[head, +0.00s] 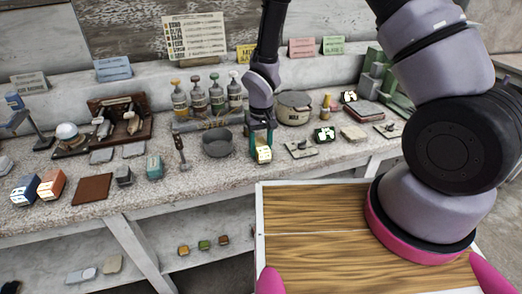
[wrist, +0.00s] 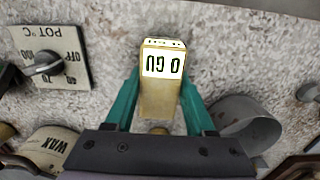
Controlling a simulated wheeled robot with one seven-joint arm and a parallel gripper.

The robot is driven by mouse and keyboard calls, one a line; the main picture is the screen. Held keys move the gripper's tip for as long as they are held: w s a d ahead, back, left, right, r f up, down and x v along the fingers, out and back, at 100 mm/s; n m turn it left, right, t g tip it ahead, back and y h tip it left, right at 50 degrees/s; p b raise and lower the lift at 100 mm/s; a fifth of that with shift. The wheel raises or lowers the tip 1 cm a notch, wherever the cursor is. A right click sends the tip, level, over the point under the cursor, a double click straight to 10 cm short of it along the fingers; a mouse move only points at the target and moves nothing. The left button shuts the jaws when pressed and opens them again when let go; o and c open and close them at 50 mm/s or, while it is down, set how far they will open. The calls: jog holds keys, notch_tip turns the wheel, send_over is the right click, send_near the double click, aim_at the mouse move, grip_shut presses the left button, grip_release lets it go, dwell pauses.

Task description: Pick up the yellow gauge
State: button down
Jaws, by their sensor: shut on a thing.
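The yellow gauge (head: 264,155) is a small yellow block with a white face and dark markings. It stands out from the front of my gripper (head: 262,143), near the front edge of the stone bench. In the wrist view the gauge (wrist: 160,98) lies between the two green fingers of my gripper (wrist: 160,90), which touch its sides. Its white end with upside-down lettering faces the camera. My gripper is shut on it. I cannot tell whether its underside touches the bench.
A dial plate (head: 301,149) marked POT (wrist: 48,58) lies to the right. Speckled bench top is bare around the gauge in the wrist view.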

aim_at(261, 144)
notch_tip(261, 144, up, 10)
jog(key=shift+r, duration=0.25)
jog(key=c, duration=0.9)
grip_release()
jog(key=c, duration=0.5)
jog(key=shift+s, duration=0.1)
jog(key=shift+c, duration=0.2)
